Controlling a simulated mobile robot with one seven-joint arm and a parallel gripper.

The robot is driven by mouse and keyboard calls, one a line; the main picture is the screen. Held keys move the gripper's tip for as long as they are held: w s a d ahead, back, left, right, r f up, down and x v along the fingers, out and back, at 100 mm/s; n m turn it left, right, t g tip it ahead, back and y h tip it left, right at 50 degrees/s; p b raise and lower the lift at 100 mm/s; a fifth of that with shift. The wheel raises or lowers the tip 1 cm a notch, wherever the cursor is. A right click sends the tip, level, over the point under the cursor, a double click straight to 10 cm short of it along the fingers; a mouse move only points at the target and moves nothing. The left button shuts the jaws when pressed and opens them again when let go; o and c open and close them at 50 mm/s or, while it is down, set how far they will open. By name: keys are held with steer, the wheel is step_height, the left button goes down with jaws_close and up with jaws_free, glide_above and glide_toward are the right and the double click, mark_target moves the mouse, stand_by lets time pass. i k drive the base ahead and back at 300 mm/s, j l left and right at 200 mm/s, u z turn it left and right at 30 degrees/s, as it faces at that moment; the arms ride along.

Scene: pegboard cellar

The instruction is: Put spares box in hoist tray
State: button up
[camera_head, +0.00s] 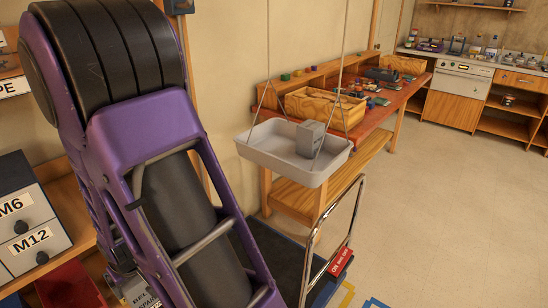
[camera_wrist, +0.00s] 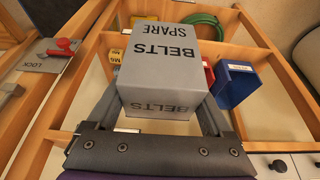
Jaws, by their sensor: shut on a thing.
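The grey spares box (camera_wrist: 165,70), lettered "BELTS SPARE", fills the middle of the wrist view. My gripper (camera_wrist: 162,112) is shut on it, with a finger along each side; the fingertips are partly hidden by the box. A lettered part of the box (camera_head: 143,294) shows at the bottom of the head view, beside my arm. The pale grey hoist tray (camera_head: 265,155) hangs from cords at the middle of the head view, apart from my gripper. A grey block-shaped thing (camera_head: 310,140) stands in the tray.
A chrome-handled trolley (camera_head: 335,240) with a red tag stands below the tray. A workbench (camera_head: 385,118) with a wooden crate (camera_head: 325,105) is behind it. In the wrist view, wooden shelf rails surround the box, with a blue bin (camera_wrist: 235,82) at its right. Floor at right is clear.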

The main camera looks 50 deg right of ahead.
mark_target(271, 146)
steer(key=i+j, duration=0.2)
steer(key=i+j+z, duration=0.15)
steer(key=j, duration=0.3)
steer(key=z, duration=1.1)
